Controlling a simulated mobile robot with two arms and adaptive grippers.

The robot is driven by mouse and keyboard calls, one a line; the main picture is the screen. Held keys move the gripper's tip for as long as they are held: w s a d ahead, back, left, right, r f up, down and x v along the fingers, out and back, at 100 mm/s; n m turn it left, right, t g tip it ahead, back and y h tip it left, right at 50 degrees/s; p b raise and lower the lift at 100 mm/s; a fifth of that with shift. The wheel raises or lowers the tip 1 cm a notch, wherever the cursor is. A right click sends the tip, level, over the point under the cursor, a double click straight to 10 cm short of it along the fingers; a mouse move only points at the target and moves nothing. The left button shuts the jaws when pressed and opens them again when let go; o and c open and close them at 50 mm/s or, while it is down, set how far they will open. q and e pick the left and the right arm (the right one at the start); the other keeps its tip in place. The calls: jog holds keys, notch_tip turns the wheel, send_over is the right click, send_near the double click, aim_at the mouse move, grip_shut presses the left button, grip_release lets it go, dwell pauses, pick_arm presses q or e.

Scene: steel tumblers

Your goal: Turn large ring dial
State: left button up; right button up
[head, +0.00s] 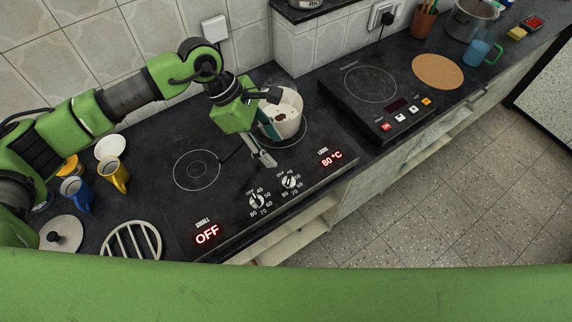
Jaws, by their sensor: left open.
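The black hob (135,190) has two knobs at its front edge, each with a printed scale. The left knob (257,201) is nearer the other red display (207,234), which reads OFF. My left gripper (258,152) is open and empty, just behind the knobs and apart from them. It partly covers a white pot (288,121) on the right cooking ring. My right gripper is not in view.
A second black hob (370,85) stands to the right, with a cork mat (437,71) beyond it. Yellow (118,176) and blue (76,194) mugs, a white bowl (110,147), a lid (61,236) and a round rack (131,242) stand at left. The left ring (197,170) is bare.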

pick_arm(q)
jog(key=a, duration=0.2)
jog(key=p, duration=0.5)
send_near(288, 178)
jog(key=shift+y, duration=0.4)
jog(key=x, duration=0.6)
jog(key=shift+s+d, duration=0.15)
jog(key=shift+d, duration=0.3)
jog(key=shift+x, duration=0.85)
jog(key=shift+c, duration=0.4)
jog(key=c, duration=1)
